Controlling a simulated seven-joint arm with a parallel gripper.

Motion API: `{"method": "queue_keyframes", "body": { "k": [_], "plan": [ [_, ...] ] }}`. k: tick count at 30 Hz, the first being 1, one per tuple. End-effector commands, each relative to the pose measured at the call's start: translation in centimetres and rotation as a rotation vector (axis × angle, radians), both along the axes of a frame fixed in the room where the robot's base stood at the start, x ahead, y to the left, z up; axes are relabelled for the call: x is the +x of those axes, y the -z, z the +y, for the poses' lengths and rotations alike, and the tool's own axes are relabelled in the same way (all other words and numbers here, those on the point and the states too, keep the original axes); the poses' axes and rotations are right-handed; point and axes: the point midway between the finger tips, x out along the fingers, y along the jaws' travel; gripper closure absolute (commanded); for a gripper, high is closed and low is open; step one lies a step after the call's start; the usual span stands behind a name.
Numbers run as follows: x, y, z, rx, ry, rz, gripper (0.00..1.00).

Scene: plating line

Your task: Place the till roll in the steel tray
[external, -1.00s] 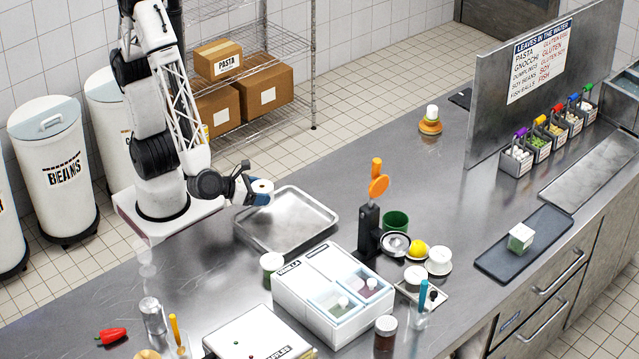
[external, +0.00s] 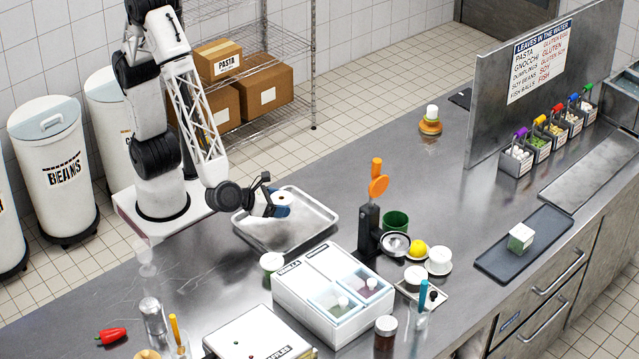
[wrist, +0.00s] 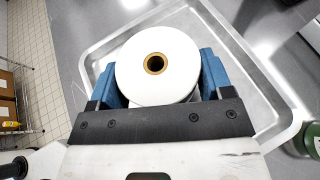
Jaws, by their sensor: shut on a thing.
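The till roll (wrist: 135,68) is a white paper roll with a brown core hole. My gripper (wrist: 158,78) is shut on it, with a blue finger pad on each side. In the external view my gripper (external: 270,208) and the till roll (external: 282,198) are over the steel tray (external: 325,211). In the wrist view the tray's rim (wrist: 284,118) shows around and behind the roll. The roll's underside is hidden, so I cannot tell whether it touches the tray floor.
A white waffle or topping unit (external: 300,293) stands just in front of the tray. A black stand with an orange top (external: 369,225) and a green cup (external: 396,221) are to the right. A small green-labelled jar (external: 271,263) stands near the tray's front edge.

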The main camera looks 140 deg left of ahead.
Motion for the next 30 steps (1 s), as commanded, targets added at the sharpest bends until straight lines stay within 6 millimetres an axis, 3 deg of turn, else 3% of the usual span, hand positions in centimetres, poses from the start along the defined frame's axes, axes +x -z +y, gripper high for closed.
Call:
{"method": "queue_keyframes", "body": {
  "k": [5, 15, 29, 30],
  "plan": [
    [0.8, 0.1, 0.2, 0.000, 0.000, 0.000, 0.53],
    [0.8, 3.5, 0.2, 0.000, 0.000, 0.001, 0.53],
    [0.8, 3.9, 0.2, 0.000, 0.000, 0.001, 0.53],
    [0.8, 3.9, 0.2, 0.000, 0.000, 0.000, 0.24]
  ]
}}
